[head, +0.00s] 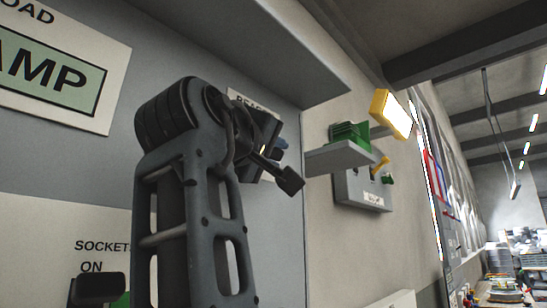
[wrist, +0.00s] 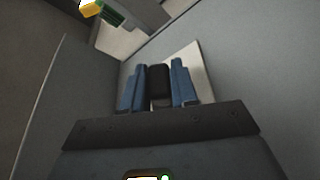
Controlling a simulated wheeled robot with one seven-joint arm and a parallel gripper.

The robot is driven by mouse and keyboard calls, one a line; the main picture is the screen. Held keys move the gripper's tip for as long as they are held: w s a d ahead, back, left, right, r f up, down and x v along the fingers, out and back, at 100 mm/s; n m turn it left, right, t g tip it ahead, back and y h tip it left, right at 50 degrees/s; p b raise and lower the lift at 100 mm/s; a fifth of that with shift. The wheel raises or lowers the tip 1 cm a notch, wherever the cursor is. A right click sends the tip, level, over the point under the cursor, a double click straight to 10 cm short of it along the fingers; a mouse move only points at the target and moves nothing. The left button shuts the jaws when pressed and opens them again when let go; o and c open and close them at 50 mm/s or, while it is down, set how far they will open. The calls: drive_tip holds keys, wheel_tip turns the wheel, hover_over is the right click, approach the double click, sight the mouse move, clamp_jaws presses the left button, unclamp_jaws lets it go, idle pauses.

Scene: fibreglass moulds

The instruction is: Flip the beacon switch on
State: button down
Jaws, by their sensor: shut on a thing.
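The beacon switch's pale plate (wrist: 204,66) is in front of my gripper in the wrist view. In the head view, its label (head: 238,96) is mostly hidden behind my arm, with only the first letters showing. My gripper (wrist: 158,70) has its two blue fingers close on either side of a dark upright block (wrist: 160,88), which appears to be the switch's lever. The fingers are shut on it. In the head view my gripper (head: 279,144) is at the grey panel, partly covered by my wrist. Which way the lever is set cannot be told.
A grey overhang (head: 260,45) juts out above my arm. To the right are a small shelf (head: 345,156) with a green object, a lit yellow lamp (head: 391,113) and a grey wall box (head: 358,193). A large sign (head: 60,75) is at left.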

drive_tip(key=n, duration=0.1)
drive_tip(key=r+n+y, duration=0.1)
drive_tip(key=n, duration=0.2)
drive_tip(key=shift+s+d+r+g, duration=0.2)
drive_tip(key=shift+d+g, duration=0.05)
drive_tip(key=shift+g, duration=0.15)
drive_tip(key=n, duration=0.1)
drive_tip(key=r+n+g, duration=0.1)
drive_tip(key=n, duration=0.1)
drive_tip(key=shift+r+n+y, duration=0.2)
drive_tip(key=shift+n+y, duration=0.1)
drive_tip(key=shift+r+n+g, duration=0.5)
drive_tip(key=shift+n+g, duration=0.1)
drive_tip(key=shift+n, duration=0.5)
drive_tip(key=shift+w+a+r+n+g, duration=0.15)
drive_tip(key=shift+r+n+g, duration=0.2)
drive_tip(key=shift+n, duration=0.35)
drive_tip(key=shift+w+a+r+n+g, duration=0.1)
drive_tip(key=shift+a+r+n+g, duration=0.1)
drive_tip(key=shift+n+g, duration=0.4)
drive_tip(key=shift+n, duration=0.3)
drive_tip(key=c, duration=1)
unclamp_jaws()
drive_tip(key=shift+o, duration=0.2)
